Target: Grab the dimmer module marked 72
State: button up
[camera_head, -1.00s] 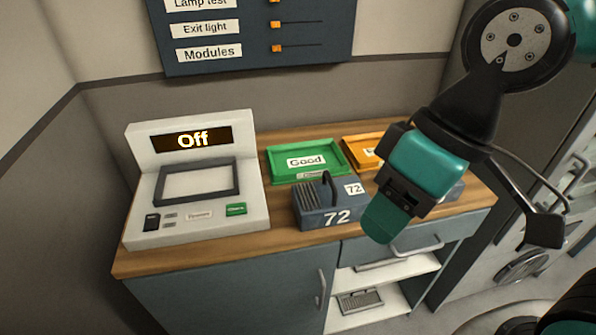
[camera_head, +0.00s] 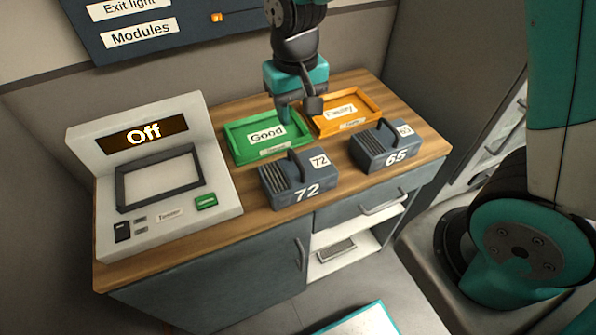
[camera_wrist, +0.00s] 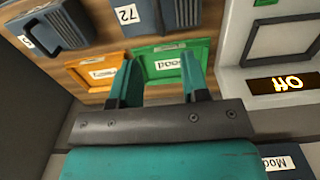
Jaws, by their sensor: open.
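The dimmer module marked 72 (camera_head: 298,181) is a dark blue-grey block with a dark handle and vents. It stands on the wooden counter in front of the green tray, and part of it also shows at the top of the wrist view (camera_wrist: 128,18). My gripper (camera_head: 297,112) is open and empty, above the trays at the back of the counter and apart from the module. In the wrist view its two teal fingers (camera_wrist: 158,80) are spread, with the green tray seen between them.
A second module marked 65 (camera_head: 384,149) stands to the right. A green tray labelled Good (camera_head: 238,153) and an orange tray (camera_head: 368,98) lie behind. A white tester (camera_head: 222,190) with an "Off" display stands left. The Modules panel (camera_head: 180,30) is on the wall behind.

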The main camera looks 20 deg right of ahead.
jog(key=p, duration=0.1)
send_near(296, 157)
jog(key=f, duration=0.3)
jog(key=s+f, duration=0.1)
jog(key=f, duration=0.1)
jog(key=shift+s+a+f, duration=0.1)
jog(key=shift+a, duration=0.15)
jog(key=shift+w+d+f+p, duration=0.1)
jog(key=shift+w+f+p, duration=0.2)
jog(key=shift+f, duration=0.6)
jog(key=shift+w+d+f+p, duration=0.1)
jog(key=shift+f+p, duration=0.25)
jog(key=shift+f, duration=0.6)
jog(key=shift+w+d+f+p, duration=0.1)
jog(key=shift+w+f+p, duration=0.2)
jog(key=shift+f, duration=0.6)
jog(key=shift+s, duration=0.1)
grip_shut()
jog(key=shift+r, duration=0.1)
